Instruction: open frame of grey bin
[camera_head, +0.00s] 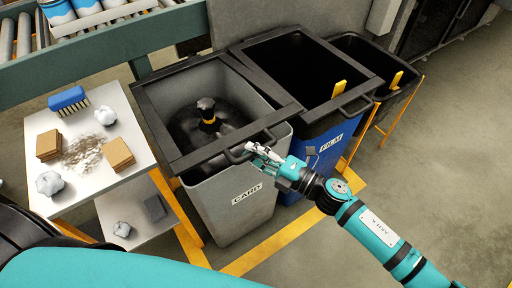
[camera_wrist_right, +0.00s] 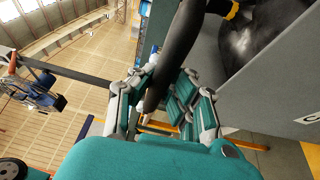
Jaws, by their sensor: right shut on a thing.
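The grey bin (camera_head: 232,198) labelled CARD stands left of the blue bin, with a black frame (camera_head: 160,132) lying around its top. Inside is a black bag tied with a yellow band (camera_head: 208,120). My right gripper (camera_head: 258,152) is at the front right of the frame, shut on its black handle (camera_head: 236,156). In the right wrist view the fingers (camera_wrist_right: 160,95) close around the dark handle bar (camera_wrist_right: 178,50), with the grey bin wall (camera_wrist_right: 275,90) to the right. A teal part of my left arm crosses the bottom left, but its gripper is out of view.
A blue bin (camera_head: 318,158) with a black frame stands close on the right, and another black bin (camera_head: 400,88) beyond it. A white table (camera_head: 80,185) at left holds a blue brush (camera_head: 68,100), cardboard pieces and crumpled balls. A roller conveyor (camera_head: 100,60) runs behind. Floor at right is clear.

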